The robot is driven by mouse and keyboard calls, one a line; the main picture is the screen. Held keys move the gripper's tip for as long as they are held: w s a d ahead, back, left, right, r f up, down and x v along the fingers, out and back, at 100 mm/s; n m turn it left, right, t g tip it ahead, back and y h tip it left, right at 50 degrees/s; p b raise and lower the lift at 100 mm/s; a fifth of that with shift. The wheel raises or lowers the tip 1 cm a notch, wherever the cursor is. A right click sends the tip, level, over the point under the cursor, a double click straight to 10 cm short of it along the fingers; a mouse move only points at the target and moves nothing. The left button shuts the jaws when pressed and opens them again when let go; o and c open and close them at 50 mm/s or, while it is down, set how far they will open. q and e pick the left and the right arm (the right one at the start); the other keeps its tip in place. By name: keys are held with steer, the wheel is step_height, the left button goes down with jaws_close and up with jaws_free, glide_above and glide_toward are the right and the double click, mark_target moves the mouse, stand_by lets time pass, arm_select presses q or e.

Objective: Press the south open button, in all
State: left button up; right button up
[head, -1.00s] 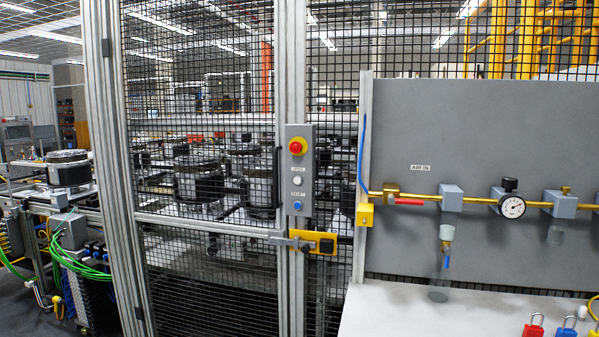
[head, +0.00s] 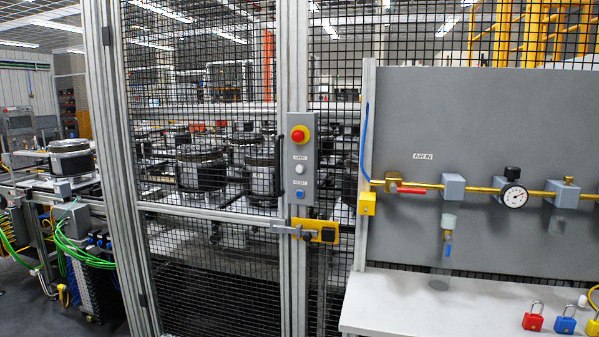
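A grey control box (head: 300,158) is mounted on the metal post beside the mesh gate, in the middle of the head view. It has a red emergency knob on a yellow ring (head: 299,135) at the top. Below it is a white button (head: 299,169) under a small label that seems to read OPEN. A blue button (head: 299,195) sits lower, under a label that seems to read RESET. No marking that says south is legible. Neither of my grippers is in view.
A yellow latch (head: 318,232) sits on the gate below the box. At right, a grey panel (head: 480,120) carries an air line with a gauge (head: 514,195). A white bench (head: 440,305) with padlocks (head: 565,320) juts out at lower right. A conveyor (head: 60,190) stands at left.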

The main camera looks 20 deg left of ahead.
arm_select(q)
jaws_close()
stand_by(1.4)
